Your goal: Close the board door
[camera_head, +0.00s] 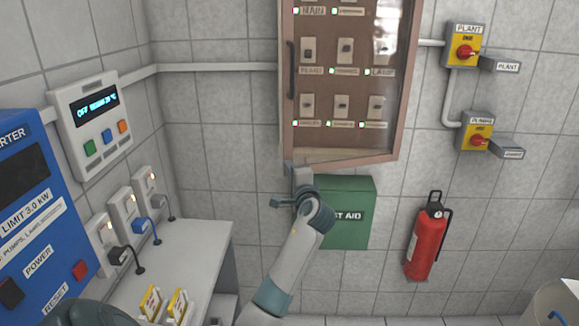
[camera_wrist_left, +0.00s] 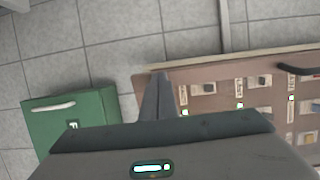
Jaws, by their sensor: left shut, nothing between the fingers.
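The board door (camera_head: 345,157) is a brown-framed clear panel over rows of labelled switches, at the top middle of the head view. Its dark handle (camera_head: 291,70) is on the left side. The lower edge looks slanted against the cabinet, so the door seems slightly ajar; I cannot tell by how much. My left gripper (camera_head: 303,174) is shut and empty, at the board's lower left corner. In the left wrist view, its fingers (camera_wrist_left: 157,92) overlap the corner of the board's frame (camera_wrist_left: 220,67); contact cannot be told. The handle also shows there (camera_wrist_left: 297,69). My right gripper is not in view.
A green first aid box (camera_head: 348,195) hangs just below the board, behind my left arm. A red fire extinguisher (camera_head: 428,240) and yellow switch boxes (camera_head: 466,45) are to the right. A blue inverter (camera_head: 30,200) and a white counter (camera_head: 200,245) are to the left.

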